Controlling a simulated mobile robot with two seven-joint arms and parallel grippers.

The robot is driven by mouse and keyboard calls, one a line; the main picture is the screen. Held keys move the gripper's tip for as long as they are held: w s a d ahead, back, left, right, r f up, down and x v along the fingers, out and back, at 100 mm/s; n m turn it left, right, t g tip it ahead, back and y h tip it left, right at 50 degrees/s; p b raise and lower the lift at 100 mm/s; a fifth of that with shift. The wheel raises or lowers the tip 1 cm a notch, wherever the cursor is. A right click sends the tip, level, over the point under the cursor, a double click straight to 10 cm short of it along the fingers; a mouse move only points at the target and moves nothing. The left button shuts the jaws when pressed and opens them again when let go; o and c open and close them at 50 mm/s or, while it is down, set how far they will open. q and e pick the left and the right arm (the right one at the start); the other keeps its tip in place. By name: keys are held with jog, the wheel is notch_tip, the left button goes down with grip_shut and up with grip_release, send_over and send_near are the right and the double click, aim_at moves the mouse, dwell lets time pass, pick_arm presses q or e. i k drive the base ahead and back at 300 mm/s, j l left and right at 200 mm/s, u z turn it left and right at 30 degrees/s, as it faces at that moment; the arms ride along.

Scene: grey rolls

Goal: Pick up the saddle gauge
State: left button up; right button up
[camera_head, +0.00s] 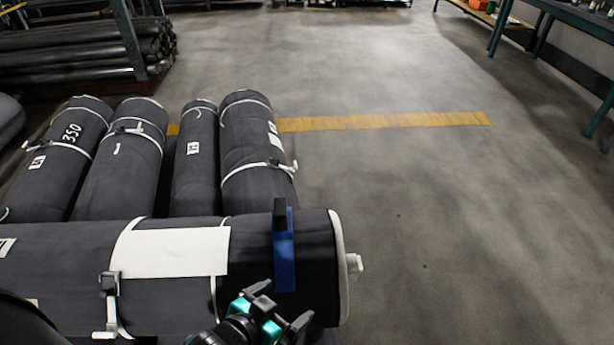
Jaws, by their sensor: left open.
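The saddle gauge (285,262) is a blue curved strip with a dark upright grip on top. It sits over the front grey roll (60,265), near that roll's right end. My left gripper (281,306) is at the bottom of the picture, just below and in front of the gauge. Its two dark fingers with teal parts are spread apart, with nothing seen between them. I cannot tell the exact gap to the gauge. My right gripper is out of view.
Several strapped grey rolls (122,160) lie side by side behind the front roll. A rack of dark pipes (75,50) stands back left. Blue-legged benches (500,28) stand back right. The floor right of the rolls is clear, with a yellow line (385,121).

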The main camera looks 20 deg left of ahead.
aim_at(283, 238)
jog(key=u, duration=0.95)
